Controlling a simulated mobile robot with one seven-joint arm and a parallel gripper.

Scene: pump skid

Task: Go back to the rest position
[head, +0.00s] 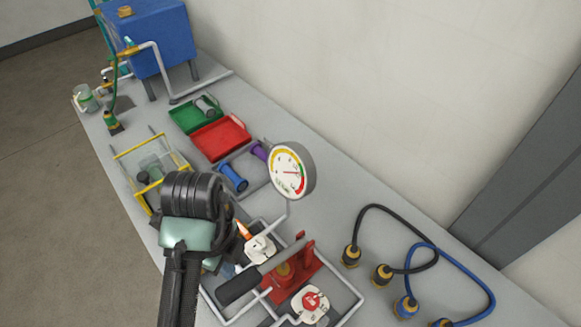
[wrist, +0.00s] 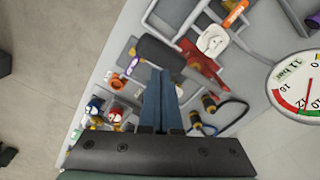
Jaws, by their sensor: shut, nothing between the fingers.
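My gripper (wrist: 160,98) shows in the wrist view with its two blue fingers pressed together, shut and empty. It is above the pump skid, with the black lever grip (wrist: 158,53) beyond the fingers in the picture; I cannot tell the gap in height. In the head view my arm reaches over the near side of the bench (head: 340,235), and the fingers are hidden behind my arm and wrist.
A round gauge (head: 291,170) stands up on a pipe right of my arm. A red pump (head: 291,270) with a long lever, white valves and pipes lie close by. Red (head: 220,138) and green trays, a yellow-framed rack (head: 130,153) and a blue tank (head: 160,40) stand farther back.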

